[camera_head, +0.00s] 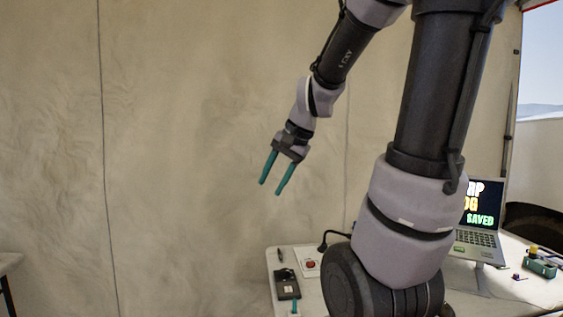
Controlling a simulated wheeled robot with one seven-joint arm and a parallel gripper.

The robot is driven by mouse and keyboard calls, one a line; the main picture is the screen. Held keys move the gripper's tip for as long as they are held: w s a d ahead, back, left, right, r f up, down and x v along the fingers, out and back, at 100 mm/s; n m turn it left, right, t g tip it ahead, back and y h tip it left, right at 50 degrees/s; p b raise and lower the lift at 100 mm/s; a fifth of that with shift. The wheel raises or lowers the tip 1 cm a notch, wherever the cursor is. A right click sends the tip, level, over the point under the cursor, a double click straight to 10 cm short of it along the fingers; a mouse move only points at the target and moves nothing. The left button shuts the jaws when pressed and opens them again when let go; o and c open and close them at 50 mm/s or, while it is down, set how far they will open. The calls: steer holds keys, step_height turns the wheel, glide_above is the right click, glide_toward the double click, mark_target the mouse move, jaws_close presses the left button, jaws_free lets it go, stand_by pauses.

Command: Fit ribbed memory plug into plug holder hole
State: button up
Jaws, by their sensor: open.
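My gripper (270,188) hangs in the air left of the table, in front of the tent wall. Its two teal fingers are apart, point down and hold nothing. I cannot make out the ribbed memory plug or the plug holder for certain. A small green block with a yellow part (540,264) stands at the table's right side. A tiny purple-and-dark piece (518,277) lies just left of it. Both are too small to identify. My arm hides the middle of the table.
A white table (262,289) stands low in the view. On its left part lie a dark device (287,284) and a white card with a red spot (310,264). A laptop (478,236) stands open behind my arm. A dark chair (536,222) is at right.

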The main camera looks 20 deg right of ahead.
steer(key=s+a+r+n+t+h, duration=0.1)
steer(key=s+r+n+t, duration=0.1)
steer(key=s+r+n, duration=0.3)
steer(key=s+r, duration=0.1)
steer(key=s, duration=0.3)
steer(key=shift+s+a, duration=0.2)
steer(key=shift+a, duration=0.2)
steer(key=shift+r, duration=0.1)
stand_by(1.3)
